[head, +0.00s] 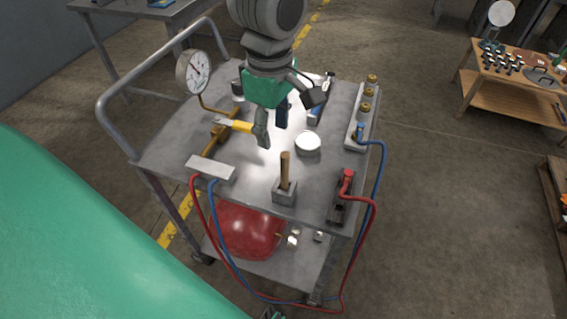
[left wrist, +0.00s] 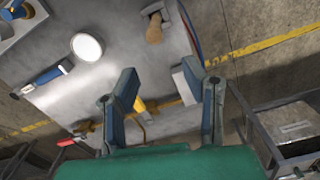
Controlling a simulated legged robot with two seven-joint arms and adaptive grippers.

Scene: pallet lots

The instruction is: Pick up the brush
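A wooden handle (head: 285,168) stands upright in a small grey block (head: 284,192) near the front of the cart top; it may be the brush, but no bristles show. It also shows at the top of the left wrist view (left wrist: 155,30). My left gripper (head: 272,130) is open and empty above the cart top, behind and left of the wooden handle.
The metal cart (head: 160,157) also bears a pressure gauge (head: 194,72), a yellow-handled valve (head: 236,125), a white round piece (head: 308,143) and a blue-handled tool (left wrist: 48,75). Red (head: 368,230) and blue hoses hang over its front edge. A wooden table (head: 510,95) stands at far right.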

